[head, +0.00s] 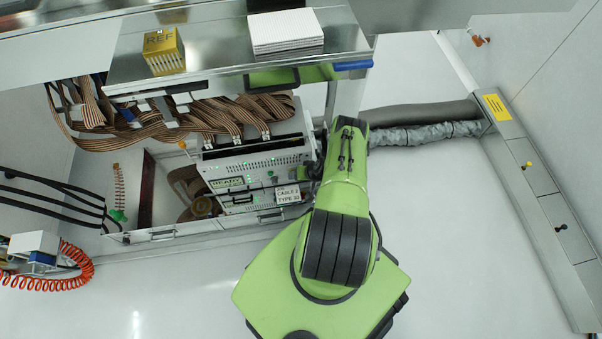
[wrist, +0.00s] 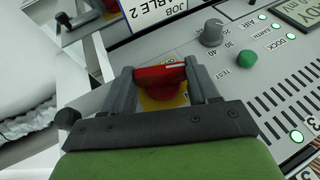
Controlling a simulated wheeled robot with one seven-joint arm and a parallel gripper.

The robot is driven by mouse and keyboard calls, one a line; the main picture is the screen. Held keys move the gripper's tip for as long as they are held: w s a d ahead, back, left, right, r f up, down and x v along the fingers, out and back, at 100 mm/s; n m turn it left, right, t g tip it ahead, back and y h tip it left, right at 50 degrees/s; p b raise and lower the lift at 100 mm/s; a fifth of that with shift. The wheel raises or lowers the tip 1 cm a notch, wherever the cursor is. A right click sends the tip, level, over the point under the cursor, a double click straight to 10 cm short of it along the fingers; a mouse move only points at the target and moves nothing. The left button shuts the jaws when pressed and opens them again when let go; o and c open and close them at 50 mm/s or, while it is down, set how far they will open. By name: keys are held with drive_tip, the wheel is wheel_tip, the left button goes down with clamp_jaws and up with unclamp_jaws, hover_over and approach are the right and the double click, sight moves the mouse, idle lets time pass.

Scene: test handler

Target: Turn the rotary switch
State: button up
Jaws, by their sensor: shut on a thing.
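A red rotary switch (wrist: 160,76) with a white line across its top sits on a yellow plate (wrist: 152,102) on the grey panel in the wrist view. My gripper (wrist: 161,75) has one finger on each side of the red handle and is shut on it. The white line runs nearly level, tilted slightly. In the head view my green arm reaches over the right end of the equipment unit (head: 260,170), hiding my gripper and the switch.
A grey knob (wrist: 212,32) with number marks and a green TEST button (wrist: 247,58) stand close to the right of my gripper. Striped ribbon cables (head: 200,112) hang above the unit. A grey hose (head: 425,133) runs behind my arm.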

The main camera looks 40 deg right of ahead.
drive_tip(key=shift+w+a+r+n+g+h+p, duration=0.1)
drive_tip(key=shift+n+g+h+p, duration=0.15)
drive_tip(key=shift+h, duration=0.2)
drive_tip(key=shift+w+a+n+g+h+p, duration=0.1)
drive_tip(key=shift+g+h, duration=0.25)
drive_tip(key=shift+h, duration=0.1)
drive_tip(key=shift+g+h, duration=0.6)
drive_tip(key=shift+h, duration=0.2)
drive_tip(key=o, duration=1.1)
drive_tip(key=shift+c, duration=0.2)
